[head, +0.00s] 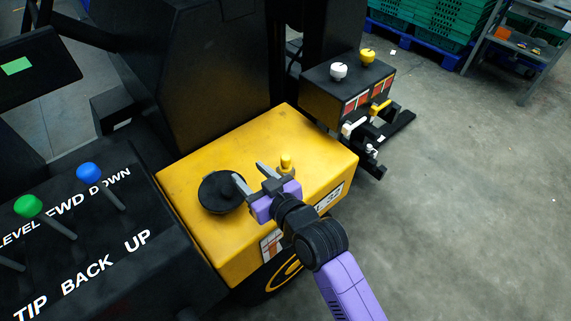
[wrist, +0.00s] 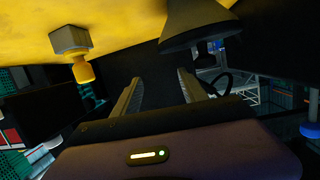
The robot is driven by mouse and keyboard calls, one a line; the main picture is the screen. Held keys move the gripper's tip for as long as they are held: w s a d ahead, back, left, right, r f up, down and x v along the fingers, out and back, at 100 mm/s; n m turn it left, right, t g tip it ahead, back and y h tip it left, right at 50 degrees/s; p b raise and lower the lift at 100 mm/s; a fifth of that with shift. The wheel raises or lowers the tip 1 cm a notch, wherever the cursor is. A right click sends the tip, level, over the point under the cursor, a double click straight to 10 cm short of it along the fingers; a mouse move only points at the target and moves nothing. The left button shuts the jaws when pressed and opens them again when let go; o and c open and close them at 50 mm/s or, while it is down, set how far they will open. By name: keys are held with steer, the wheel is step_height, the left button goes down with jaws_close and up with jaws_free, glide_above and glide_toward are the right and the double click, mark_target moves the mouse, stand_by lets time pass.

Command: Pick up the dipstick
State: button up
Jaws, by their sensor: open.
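The dipstick (head: 286,163) shows as a small yellow knob standing up from the top of the yellow machine housing (head: 185,178). In the wrist view, the yellow dipstick knob (wrist: 82,71) sits in a grey collar at the upper left, outside the fingers. My gripper (head: 250,173) is open and empty, with its two grey fingers apart over the housing. In the head view the fingers are left of the dipstick, between it and a round black cap (head: 221,193). In the wrist view my gripper (wrist: 159,82) points past the housing, with nothing between the fingers.
The black cap (wrist: 196,27) is close beyond the right finger in the wrist view. A lever panel with a green knob (head: 28,206) and a blue knob (head: 89,173) stands at the left. A black control box (head: 322,95) with white and yellow knobs is behind. Open floor lies right.

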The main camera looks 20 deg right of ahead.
steer(key=w+r+n+g, duration=0.1)
steer(key=w+r+n, duration=0.1)
steer(key=w, duration=0.4)
steer(key=r+n+g+h+p, duration=0.2)
steer(key=n+g+h+p, duration=0.15)
steer(key=n+g, duration=0.7)
glide_above(286, 157)
steer(key=g, duration=0.1)
steer(key=m+g, duration=0.2)
steer(key=shift+w+a+f+m, duration=0.1)
steer(key=shift+w+a+m, duration=0.2)
steer(key=shift+w, duration=0.1)
steer(key=shift+s+d, duration=0.15)
steer(key=shift+d, duration=0.1)
steer(key=shift+f, duration=0.45)
steer(key=f, duration=0.3)
steer(key=f+p, duration=0.1)
steer(key=f, duration=0.2)
steer(key=shift+s+f, duration=0.2)
steer(key=shift+f, duration=0.1)
steer(key=shift+c, duration=0.2)
